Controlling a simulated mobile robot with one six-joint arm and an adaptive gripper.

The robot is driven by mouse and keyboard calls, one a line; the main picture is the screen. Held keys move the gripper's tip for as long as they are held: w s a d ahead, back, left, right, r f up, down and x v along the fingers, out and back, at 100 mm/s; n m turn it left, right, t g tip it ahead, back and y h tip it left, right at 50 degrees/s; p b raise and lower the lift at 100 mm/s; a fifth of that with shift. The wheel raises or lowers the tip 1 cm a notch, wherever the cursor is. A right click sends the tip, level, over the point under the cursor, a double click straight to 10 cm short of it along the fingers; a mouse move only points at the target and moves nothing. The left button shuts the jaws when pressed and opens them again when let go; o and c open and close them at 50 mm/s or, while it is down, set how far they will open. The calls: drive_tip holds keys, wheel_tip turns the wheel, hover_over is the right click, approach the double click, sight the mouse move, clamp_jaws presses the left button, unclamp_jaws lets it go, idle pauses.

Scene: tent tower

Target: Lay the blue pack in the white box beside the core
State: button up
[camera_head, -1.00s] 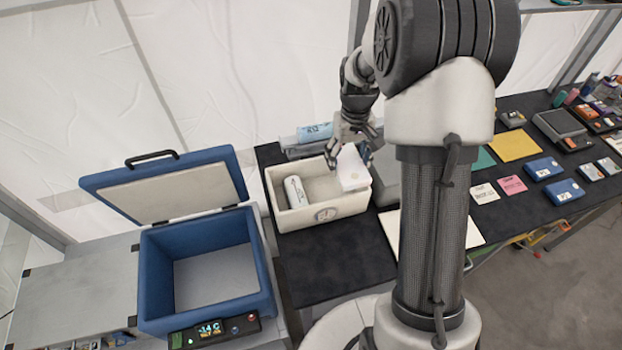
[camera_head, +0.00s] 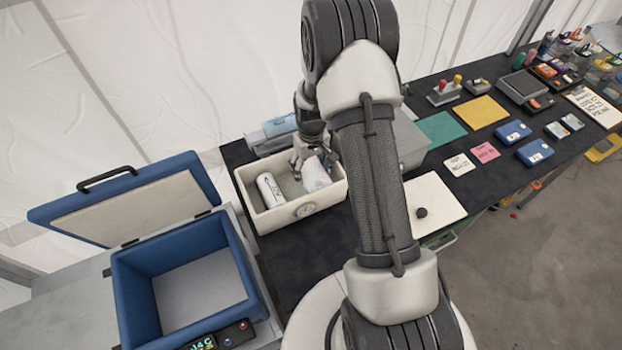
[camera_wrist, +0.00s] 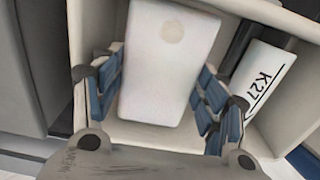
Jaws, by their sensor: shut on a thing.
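The white box (camera_head: 264,225) stands open on the black table in the head view. The core (camera_head: 270,190), a white cylinder with dark lettering, lies in its left part. It also shows in the wrist view (camera_wrist: 264,82), marked "K27". My gripper (camera_head: 312,160) is over the right part of the box, its fingers reaching down inside the rim. It is shut on a pack (camera_head: 318,177) that looks white, not blue, with a faint round mark in the wrist view (camera_wrist: 160,65). The pack is beside the core, apart from it. Whether it touches the box floor is hidden.
An open blue cooler (camera_head: 185,265) stands at the left, its lid (camera_head: 130,195) raised. A grey case (camera_head: 410,140) is right of the box, partly behind my arm. Blue cases (camera_head: 534,152), cards and a white board (camera_head: 432,200) lie further right. A blue roll (camera_head: 279,125) lies behind the box.

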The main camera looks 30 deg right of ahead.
sight(311, 178)
drive_tip(key=shift+w+f, duration=0.1)
drive_tip(key=shift+f, duration=2.35)
drive_tip(key=shift+b, duration=0.35)
drive_tip(key=shift+f, duration=0.25)
drive_tip(key=o, duration=1)
drive_tip(key=shift+r, duration=0.1)
